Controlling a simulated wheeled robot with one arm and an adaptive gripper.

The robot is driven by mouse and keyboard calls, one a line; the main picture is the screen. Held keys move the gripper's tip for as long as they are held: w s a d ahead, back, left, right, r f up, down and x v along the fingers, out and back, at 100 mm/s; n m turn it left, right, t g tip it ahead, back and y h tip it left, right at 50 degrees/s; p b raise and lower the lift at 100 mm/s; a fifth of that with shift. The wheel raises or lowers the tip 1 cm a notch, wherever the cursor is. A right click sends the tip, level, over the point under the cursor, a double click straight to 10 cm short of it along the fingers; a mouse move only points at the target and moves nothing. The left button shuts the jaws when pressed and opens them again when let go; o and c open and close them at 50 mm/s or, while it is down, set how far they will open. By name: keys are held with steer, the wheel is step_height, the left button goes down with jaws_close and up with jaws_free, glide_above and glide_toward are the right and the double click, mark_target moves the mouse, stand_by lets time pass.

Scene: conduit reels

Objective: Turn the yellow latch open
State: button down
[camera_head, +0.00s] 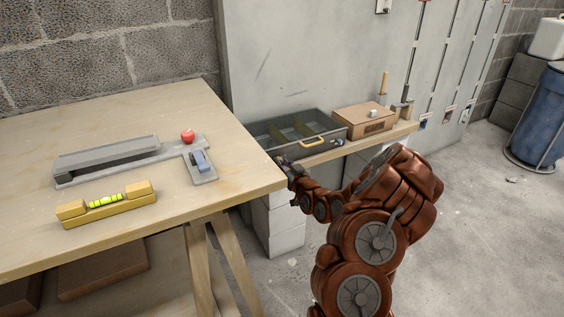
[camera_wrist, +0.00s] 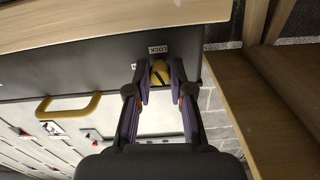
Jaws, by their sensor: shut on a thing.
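The yellow latch (camera_wrist: 159,72) shows in the wrist view as a round knob with a dark slot, under a "LOCK" label (camera_wrist: 155,48) on the dark front of a box. My gripper (camera_wrist: 160,84) is shut on the latch, with one finger on each side of it. In the head view the dark open-topped box (camera_head: 290,133) stands on a wooden shelf, and a yellow handle (camera_head: 314,142) is on its front. My gripper (camera_head: 284,165) is at the box's front left, close to the table corner; the latch is hidden there.
A cardboard box (camera_head: 364,119) stands right of the dark box. Floor on the right is mostly clear.

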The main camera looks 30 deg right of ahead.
steer(key=shift+f+n+b, duration=0.1)
steer(key=shift+n+b, duration=3.2)
steer(key=shift+n, duration=3.4)
steer(key=c, duration=1)
jaws_free()
steer(key=shift+c, duration=0.2)
steer(key=shift+s, duration=0.15)
